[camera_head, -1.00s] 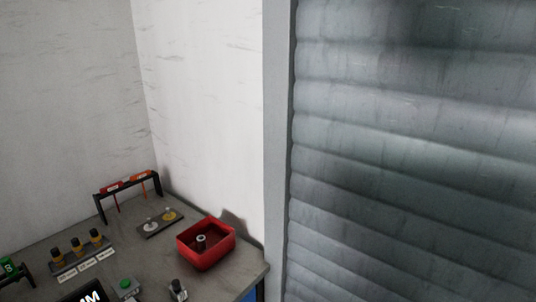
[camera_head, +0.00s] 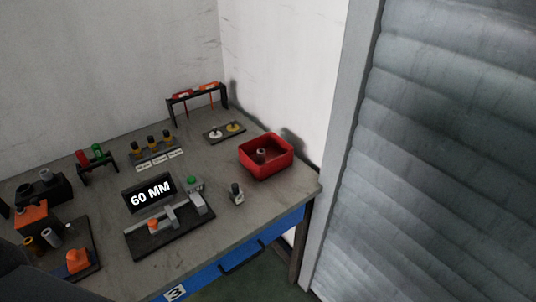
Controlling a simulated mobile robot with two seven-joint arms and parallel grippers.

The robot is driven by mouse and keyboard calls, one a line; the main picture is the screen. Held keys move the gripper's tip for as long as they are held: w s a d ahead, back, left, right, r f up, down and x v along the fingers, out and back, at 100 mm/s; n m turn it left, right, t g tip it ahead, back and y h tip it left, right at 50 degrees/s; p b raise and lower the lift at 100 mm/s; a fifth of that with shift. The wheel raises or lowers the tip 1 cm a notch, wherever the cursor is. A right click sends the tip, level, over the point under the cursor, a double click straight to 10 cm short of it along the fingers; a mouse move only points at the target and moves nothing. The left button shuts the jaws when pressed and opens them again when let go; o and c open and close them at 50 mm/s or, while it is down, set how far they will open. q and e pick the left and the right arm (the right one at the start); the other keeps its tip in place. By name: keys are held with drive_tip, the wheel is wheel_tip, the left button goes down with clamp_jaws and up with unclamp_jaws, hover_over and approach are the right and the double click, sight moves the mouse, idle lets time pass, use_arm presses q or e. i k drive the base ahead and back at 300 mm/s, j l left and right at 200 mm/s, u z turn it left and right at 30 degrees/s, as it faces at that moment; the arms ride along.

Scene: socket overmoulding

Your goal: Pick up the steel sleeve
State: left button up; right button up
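Two small cylinders stand on the dark fixture at the left front of the bench: a grey metallic one (camera_head: 52,238), which looks like a steel sleeve, and a brass-coloured one (camera_head: 29,243) to its left. A further pale cylinder (camera_head: 70,234) is just right of the grey one. A brownish hollow cylinder (camera_head: 261,155) stands in the red bin (camera_head: 283,163). I cannot tell for certain which of these is the steel sleeve. Neither gripper is in view. A dark shape at the bottom left corner may be part of my arm.
The grey bench (camera_head: 250,222) carries a "60 MM" display (camera_head: 150,194) with a measuring device (camera_head: 171,225), a small grey-black post (camera_head: 236,194), a labelled row of yellow-and-black pieces (camera_head: 152,146) and a tool rack (camera_head: 197,97). A wall and shutter (camera_head: 455,160) stand to the right.

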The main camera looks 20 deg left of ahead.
sight(45, 173)
drive_tip(key=u, duration=2.1)
